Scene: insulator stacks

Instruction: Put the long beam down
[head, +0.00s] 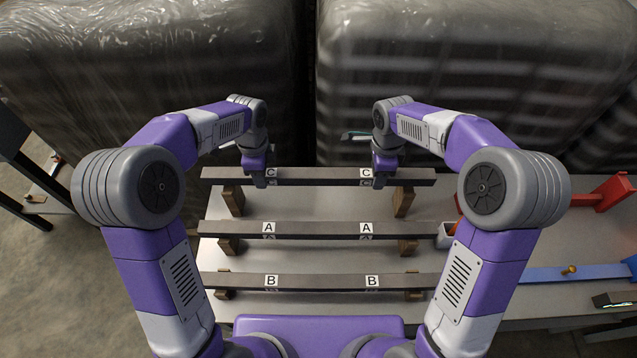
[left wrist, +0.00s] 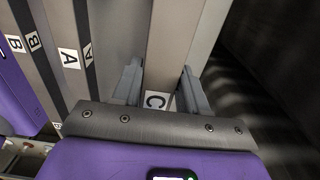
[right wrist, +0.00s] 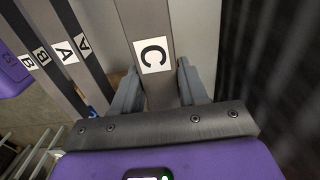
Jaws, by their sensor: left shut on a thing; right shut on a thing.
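The long dark grey beam marked C (head: 320,177) lies across the far side of the table and looks level. My left gripper (head: 261,180) is shut on it beside its left C label, and my right gripper (head: 379,176) is shut on it beside its right C label. In the left wrist view the beam (left wrist: 178,35) runs between my two fingers (left wrist: 160,88). The right wrist view shows the beam (right wrist: 142,18) between my right fingers (right wrist: 157,88) too. Wooden supports (head: 233,202) (head: 403,203) show below the beam; I cannot tell whether it touches them.
Beam A (head: 318,231) and beam B (head: 320,281) lie parallel, nearer me, on wooden blocks. The grey table (head: 322,205) is bare between beams. A white container (head: 445,236), red tool (head: 600,195) and blue strip (head: 570,273) are at right. Wrapped stacks (head: 470,75) stand behind.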

